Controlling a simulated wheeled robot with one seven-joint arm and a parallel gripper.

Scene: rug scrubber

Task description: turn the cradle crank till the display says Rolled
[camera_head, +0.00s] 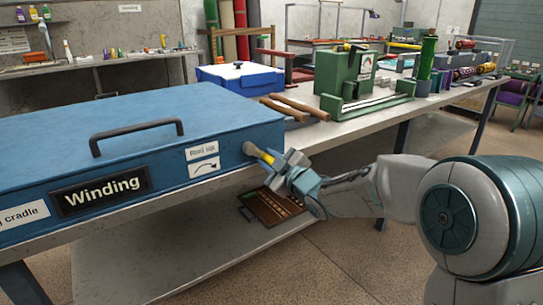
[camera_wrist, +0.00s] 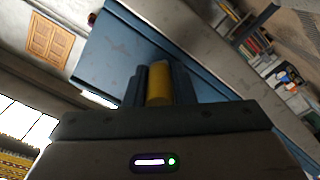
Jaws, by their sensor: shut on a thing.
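The blue cradle box (camera_head: 130,125) lies on the bench at the left in the head view, with a dark handle on its lid. Its display (camera_head: 102,192) reads "Winding". A label beside it reads "Roll up" above a curved arrow. The crank (camera_head: 250,149) sits at the box's right end, with a yellow grip. My gripper (camera_head: 272,160) is shut on the yellow crank grip. In the wrist view the yellow crank grip (camera_wrist: 159,84) stands between the two dark fingers, with the blue box behind it. Part of the crank is hidden by my gripper.
A blue and white cooler-like box (camera_head: 240,78), wooden rollers (camera_head: 296,106) and a green machine (camera_head: 343,75) stand farther along the bench. A lower shelf holds a brown slatted tray (camera_head: 270,206). The floor in front is clear.

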